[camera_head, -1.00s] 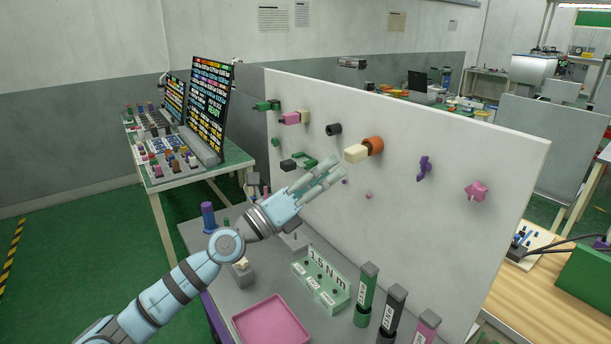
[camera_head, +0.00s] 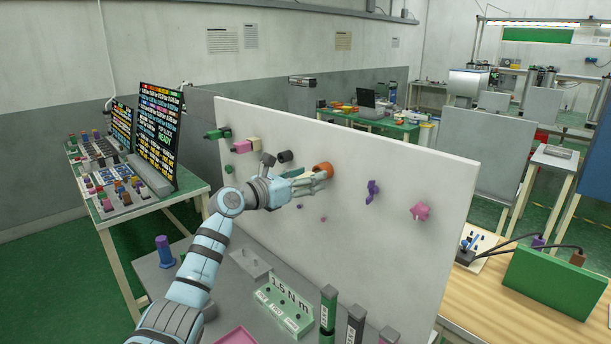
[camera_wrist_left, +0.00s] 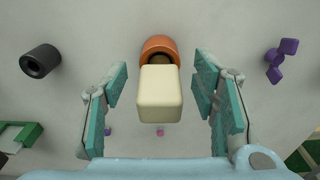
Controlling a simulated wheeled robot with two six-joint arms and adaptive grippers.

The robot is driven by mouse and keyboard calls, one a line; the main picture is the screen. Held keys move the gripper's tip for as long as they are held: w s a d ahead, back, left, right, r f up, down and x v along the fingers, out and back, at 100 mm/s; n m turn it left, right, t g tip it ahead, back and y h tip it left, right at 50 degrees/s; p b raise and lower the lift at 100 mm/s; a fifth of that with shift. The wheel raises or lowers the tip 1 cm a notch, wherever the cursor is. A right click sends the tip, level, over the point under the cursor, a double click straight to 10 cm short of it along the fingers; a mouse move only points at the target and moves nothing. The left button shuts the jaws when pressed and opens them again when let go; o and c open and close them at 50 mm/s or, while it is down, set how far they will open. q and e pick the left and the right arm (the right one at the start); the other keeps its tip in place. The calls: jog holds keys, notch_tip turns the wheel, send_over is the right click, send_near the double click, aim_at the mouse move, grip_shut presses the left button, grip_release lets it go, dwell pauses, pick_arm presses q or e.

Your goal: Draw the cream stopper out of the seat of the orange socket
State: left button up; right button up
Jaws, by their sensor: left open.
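The orange socket (camera_head: 323,168) is mounted on the upright white panel. It also shows in the left wrist view (camera_wrist_left: 160,46), with the cream stopper (camera_wrist_left: 160,95) seated in it and its block end standing out toward the camera. My left gripper (camera_head: 318,179) is at the socket in the head view and hides the stopper there. In the left wrist view the two teal fingers of the left gripper (camera_wrist_left: 160,100) are open, one on each side of the stopper, with a gap on both sides. My right gripper is not in view.
A black socket (camera_head: 285,156) sits left of the orange one, also in the left wrist view (camera_wrist_left: 40,61). A purple piece (camera_head: 373,190) and a pink piece (camera_head: 420,211) are on the panel to the right. A green labelled rack (camera_head: 284,312) stands below.

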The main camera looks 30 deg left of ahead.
pick_arm(q)
jog(key=shift+c, duration=0.5)
grip_shut()
jog(key=shift+a, duration=0.1)
jog(key=shift+p+v, duration=1)
jog(key=shift+v, duration=1.8)
jog(key=shift+f, duration=0.2)
